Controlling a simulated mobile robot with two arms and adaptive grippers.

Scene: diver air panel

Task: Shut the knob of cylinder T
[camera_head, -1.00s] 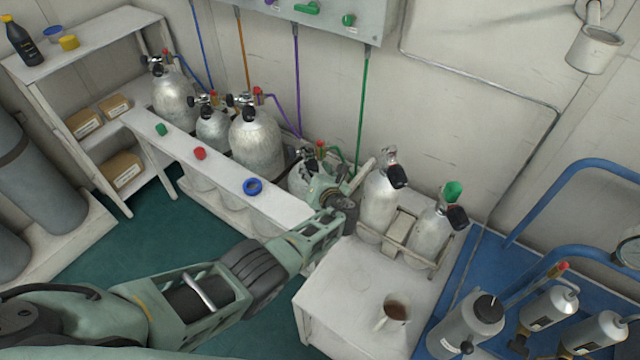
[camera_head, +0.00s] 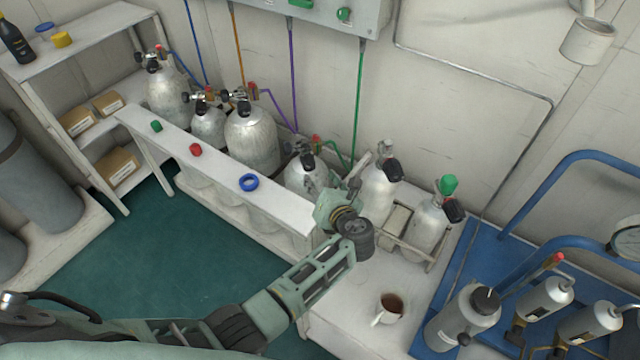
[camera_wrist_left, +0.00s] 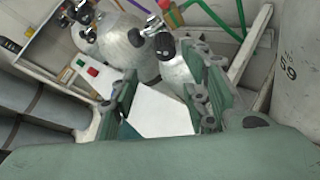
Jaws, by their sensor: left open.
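I cannot read a letter T on any cylinder, so I cannot tell which one is cylinder T. Several silver cylinders stand behind the white bench, each with a valve and a black knob. The rightmost of these, a silver cylinder (camera_head: 302,178) with a black knob (camera_head: 307,161), is nearest my left gripper (camera_head: 340,198). In the left wrist view my left gripper (camera_wrist_left: 160,97) is open with its fingers apart and empty. That cylinder's black knob (camera_wrist_left: 164,44) shows beyond the fingers, apart from them. My right gripper is not in view.
A mug (camera_head: 389,308) stands in front. A green hose (camera_head: 359,105) hangs behind.

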